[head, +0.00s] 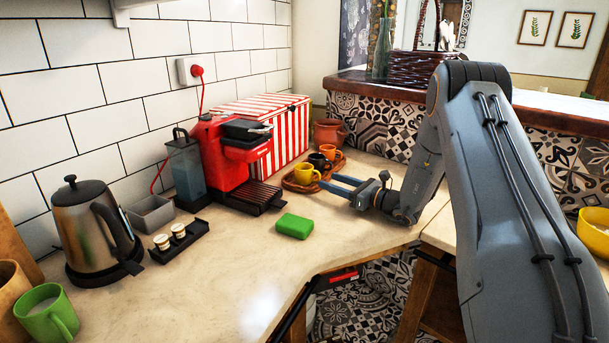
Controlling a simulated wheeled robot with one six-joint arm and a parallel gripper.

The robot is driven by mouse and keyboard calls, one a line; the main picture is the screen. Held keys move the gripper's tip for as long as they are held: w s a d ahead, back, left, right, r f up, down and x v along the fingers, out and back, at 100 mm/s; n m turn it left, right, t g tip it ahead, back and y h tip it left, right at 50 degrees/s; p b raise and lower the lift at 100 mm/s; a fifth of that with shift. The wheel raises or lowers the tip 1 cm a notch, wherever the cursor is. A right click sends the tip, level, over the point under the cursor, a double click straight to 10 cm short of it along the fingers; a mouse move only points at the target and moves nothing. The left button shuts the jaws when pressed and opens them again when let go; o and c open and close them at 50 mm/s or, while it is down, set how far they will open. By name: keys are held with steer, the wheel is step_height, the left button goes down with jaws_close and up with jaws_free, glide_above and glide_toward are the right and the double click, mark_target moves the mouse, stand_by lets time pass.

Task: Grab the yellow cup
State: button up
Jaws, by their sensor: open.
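The yellow cup (306,173) stands at the front of a brown tray (291,185) on the counter, right of the red coffee machine. A black cup (319,161) and an orange cup (328,152) stand behind it on the same tray. My gripper (335,182) reaches in from the right, low over the counter. Its blue fingers are open and point left toward the yellow cup, with their tips close to its right side. I cannot tell whether they touch it.
The red coffee machine (231,158) and a striped box (277,123) stand left of and behind the tray. A green sponge (294,226) lies in front. A terracotta pot (330,133) stands behind. A steel kettle (92,230) and green mug (48,313) are far left. The counter's front middle is clear.

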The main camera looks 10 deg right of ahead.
mark_target(312, 174)
steer(key=p+x, duration=0.1)
steer(key=x, duration=0.5)
steer(key=shift+w+a, duration=0.2)
jaws_close()
